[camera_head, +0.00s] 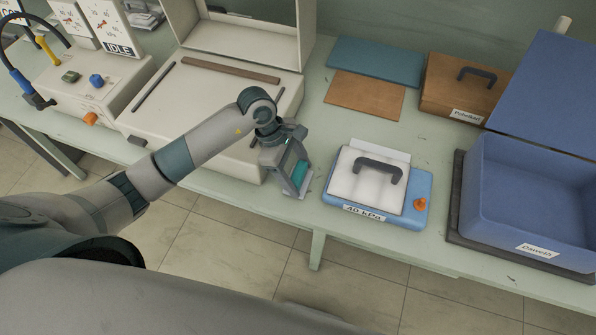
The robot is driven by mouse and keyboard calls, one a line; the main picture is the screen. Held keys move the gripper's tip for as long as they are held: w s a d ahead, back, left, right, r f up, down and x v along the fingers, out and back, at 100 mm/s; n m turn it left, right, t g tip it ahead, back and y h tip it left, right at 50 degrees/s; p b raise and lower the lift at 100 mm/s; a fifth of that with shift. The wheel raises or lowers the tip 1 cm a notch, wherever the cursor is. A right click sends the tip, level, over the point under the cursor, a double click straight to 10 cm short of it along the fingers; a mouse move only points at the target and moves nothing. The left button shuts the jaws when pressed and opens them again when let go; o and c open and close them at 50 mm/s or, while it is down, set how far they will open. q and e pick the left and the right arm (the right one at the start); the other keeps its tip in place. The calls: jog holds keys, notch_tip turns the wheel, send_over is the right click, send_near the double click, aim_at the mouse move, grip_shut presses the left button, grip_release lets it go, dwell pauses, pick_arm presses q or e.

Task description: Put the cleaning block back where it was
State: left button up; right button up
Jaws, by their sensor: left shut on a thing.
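My left gripper (295,184) hangs fingers-down at the front edge of the pale green bench (425,258). It is just left of the blue pad with the white top. It is shut on a small teal block (301,172), which shows between its fingers. The fingers hide part of this block, and I cannot tell from its look alone whether it is the cleaning block. My right gripper is not in view.
The blue device (340,213) labelled 40 kPa has a dark handle. A labelled blue bin (525,205) stands right, a wooden box (460,92) behind. Blue (375,62) and brown (364,95) boards lie at the back. A beige machine (215,95) stands left.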

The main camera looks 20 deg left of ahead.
pick_arm(q)
jog(key=shift+f, duration=0.1)
jog(key=shift+f, duration=0.1)
jog(key=o, duration=1)
jog(key=shift+r, duration=0.25)
jog(key=shift+a+r, duration=0.15)
jog(key=shift+b+v, duration=1.7)
jog(key=shift+v, duration=4.05)
